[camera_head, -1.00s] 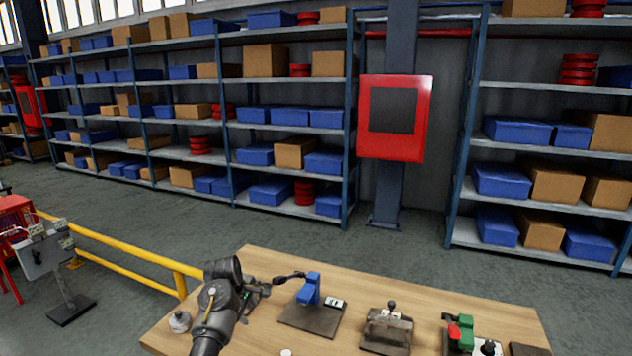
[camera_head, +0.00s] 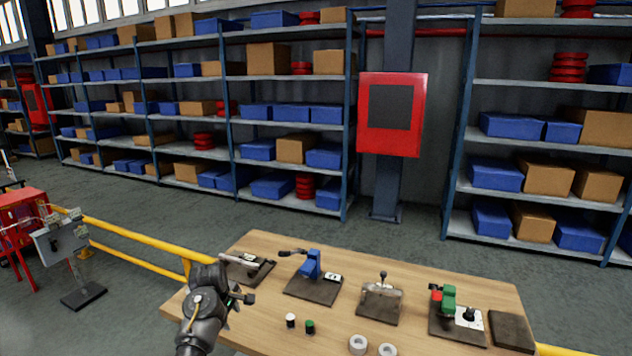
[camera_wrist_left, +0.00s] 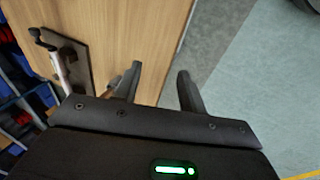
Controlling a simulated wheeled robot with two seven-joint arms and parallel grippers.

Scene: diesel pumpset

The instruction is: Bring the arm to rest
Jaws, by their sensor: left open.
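My left arm comes in from the bottom left of the head view, and its gripper (camera_head: 243,299) is over the left front part of the wooden table (camera_head: 400,270). In the left wrist view the two fingers of this gripper (camera_wrist_left: 157,90) stand apart with nothing between them. They are above the table's edge, with wood (camera_wrist_left: 110,35) on one side and grey floor on the other. My right gripper is not in view.
The table holds a lever device (camera_head: 247,266), a blue device (camera_head: 310,266), a grey device with a lever (camera_head: 382,296) and a green and red device (camera_head: 447,300). Small knobs (camera_head: 291,320) and white rings (camera_head: 358,344) lie in front. A yellow rail (camera_head: 130,248) runs at left.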

